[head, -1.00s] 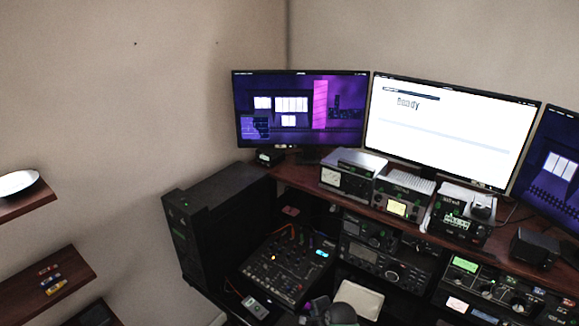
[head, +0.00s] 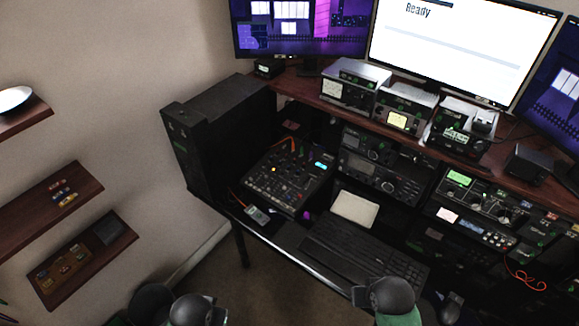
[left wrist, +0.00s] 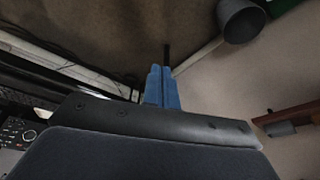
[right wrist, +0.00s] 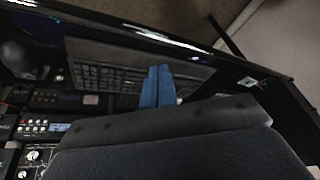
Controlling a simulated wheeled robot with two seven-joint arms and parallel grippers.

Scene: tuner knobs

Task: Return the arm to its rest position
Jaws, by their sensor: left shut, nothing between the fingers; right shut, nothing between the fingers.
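My left gripper (left wrist: 162,86) shows in the left wrist view as two blue fingers pressed together, with nothing between them. Floor and wall lie beyond it. My right gripper (right wrist: 157,86) shows in the right wrist view, its blue fingers also together and empty. It appears in front of the keyboard and the desk's edge; whether it touches them I cannot tell. In the head view only dark rounded parts of my arms show along the bottom edge, and neither gripper's fingertips can be made out there.
The desk (head: 293,238) holds a mixer (head: 282,178), a keyboard (head: 362,252), a mouse (head: 451,307) and stacked radios (head: 384,170). A black tower case (head: 222,125) stands at the desk's left end. Wall shelves (head: 40,215) are at the left. Floor shows between shelves and desk.

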